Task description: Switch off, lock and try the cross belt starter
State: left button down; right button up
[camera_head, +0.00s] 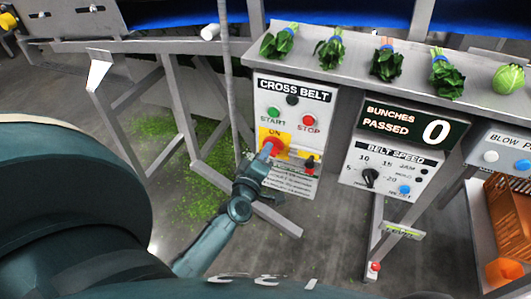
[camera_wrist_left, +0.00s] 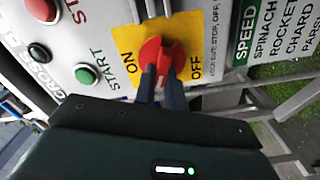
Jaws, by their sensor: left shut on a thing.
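The cross belt starter (camera_head: 315,96) is a pale box under the frame rail in the head view, labelled CROSS BELT. It has a green START button (camera_head: 274,112), a red STOP button (camera_head: 309,121) and a dark round lamp or button (camera_head: 292,99). Its red rotary switch sits on a yellow plate marked ON and OFF; in the left wrist view the red handle (camera_wrist_left: 162,57) lies between the two words. My left gripper (camera_wrist_left: 160,88) is shut on this handle. A small red item (camera_head: 310,162) shows at the box's lower right. My right gripper is not in view.
A BUNCHES PASSED display (camera_head: 412,124) reading 0 and a BELT SPEED box (camera_head: 388,169) stand to the right. Leafy bunches (camera_head: 387,63) lie on the ledge above. An orange crate (camera_head: 508,215) is at far right. Metal legs stand left, over scattered green scraps.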

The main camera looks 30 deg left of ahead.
pick_arm(q)
jog(key=n, duration=0.2)
jog(key=n+b, duration=0.1)
jog(key=n, duration=0.1)
jog(key=shift+f+n, duration=0.2)
jog(key=shift+n, duration=0.2)
dwell(0.4)
jog(key=c, duration=1.5)
grip_release()
jog(key=b+v, duration=0.1)
jog(key=v, duration=1.2)
jog(key=shift+s+a, duration=0.1)
jog(key=shift+s, duration=0.05)
